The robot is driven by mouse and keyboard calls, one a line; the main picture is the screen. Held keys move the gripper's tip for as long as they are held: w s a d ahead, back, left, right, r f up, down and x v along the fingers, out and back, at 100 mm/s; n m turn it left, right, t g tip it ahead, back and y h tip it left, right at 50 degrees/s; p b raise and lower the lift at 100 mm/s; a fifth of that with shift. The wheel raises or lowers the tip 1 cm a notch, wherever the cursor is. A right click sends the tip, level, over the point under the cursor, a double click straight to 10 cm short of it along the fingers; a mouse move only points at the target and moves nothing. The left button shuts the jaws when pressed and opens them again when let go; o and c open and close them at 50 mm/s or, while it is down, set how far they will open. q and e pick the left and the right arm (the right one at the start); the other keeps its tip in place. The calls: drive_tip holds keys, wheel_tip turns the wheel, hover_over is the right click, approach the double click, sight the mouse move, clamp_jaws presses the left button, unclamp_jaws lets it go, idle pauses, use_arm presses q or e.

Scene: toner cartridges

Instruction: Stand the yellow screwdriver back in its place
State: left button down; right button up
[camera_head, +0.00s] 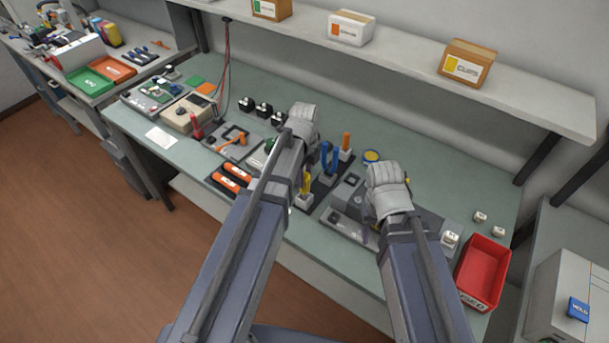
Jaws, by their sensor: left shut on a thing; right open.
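The yellow screwdriver (307,180) shows as a yellow handle just right of my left forearm, partly hidden by it. It appears upright at the nearest white socket (304,201) of the dark tool stand; I cannot tell how deep it sits. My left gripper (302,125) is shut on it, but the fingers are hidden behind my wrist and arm. Blue-handled pliers (327,158) and an orange-handled tool (346,141) stand in the other white sockets. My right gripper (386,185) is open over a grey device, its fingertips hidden.
A grey device (346,216) lies under my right gripper. A red bin (482,270) stands at the right edge of the bench. Orange cartridges (232,178) and a tray with an orange tool lie to the left.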

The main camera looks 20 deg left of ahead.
use_arm(q)
drive_tip(key=shift+f+b, duration=0.75)
drive_tip(key=shift+b, duration=0.05)
idle(0.9)
drive_tip(key=shift+c, duration=1.7)
unclamp_jaws()
drive_tip(key=shift+r, duration=0.1)
wheel_tip(320, 180, up, 8)
drive_tip(key=p, duration=0.8)
drive_tip(key=shift+f, duration=0.2)
